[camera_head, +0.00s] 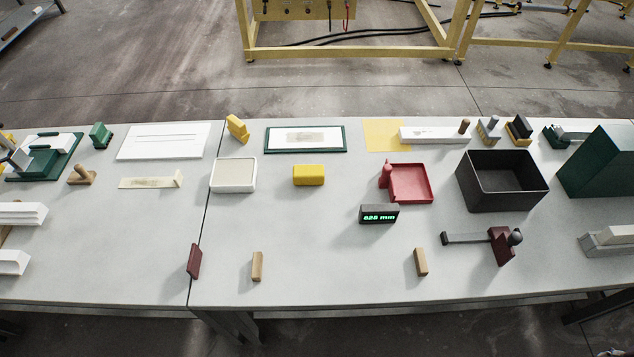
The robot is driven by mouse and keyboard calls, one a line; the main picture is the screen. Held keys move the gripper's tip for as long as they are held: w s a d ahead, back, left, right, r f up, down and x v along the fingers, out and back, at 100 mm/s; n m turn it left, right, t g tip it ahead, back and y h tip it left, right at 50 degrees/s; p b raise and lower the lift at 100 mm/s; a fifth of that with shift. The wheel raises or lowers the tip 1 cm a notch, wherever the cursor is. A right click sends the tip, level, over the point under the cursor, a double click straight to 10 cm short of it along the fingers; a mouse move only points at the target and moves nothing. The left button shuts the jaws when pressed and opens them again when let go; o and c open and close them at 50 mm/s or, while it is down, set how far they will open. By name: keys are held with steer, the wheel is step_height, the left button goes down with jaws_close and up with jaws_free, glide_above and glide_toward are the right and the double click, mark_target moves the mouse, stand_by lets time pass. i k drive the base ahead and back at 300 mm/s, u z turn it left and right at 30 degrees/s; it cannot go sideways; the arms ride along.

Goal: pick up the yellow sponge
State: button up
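A yellow block with rounded edges (308,175), which looks like the sponge, lies flat on the grey table near the middle of the view. It stands apart from everything around it, with bare table on all sides. A second yellow piece (237,128), taller and tilted, stands further back to the left; I cannot tell exactly what it is. My gripper is not in this view.
A white tray (214,188) is left of the yellow block, a green-framed board (268,149) behind it. A red tray (430,198), a black display (379,221) and a black bin (503,200) are to the right. The table in front is mostly clear.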

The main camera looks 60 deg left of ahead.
mark_target(302, 174)
steer(key=z, duration=0.05)
steer(key=k, duration=1.7)
steer(key=u, duration=1.95)
steer(key=i, duration=0.8)
steer(key=z, duration=0.15)
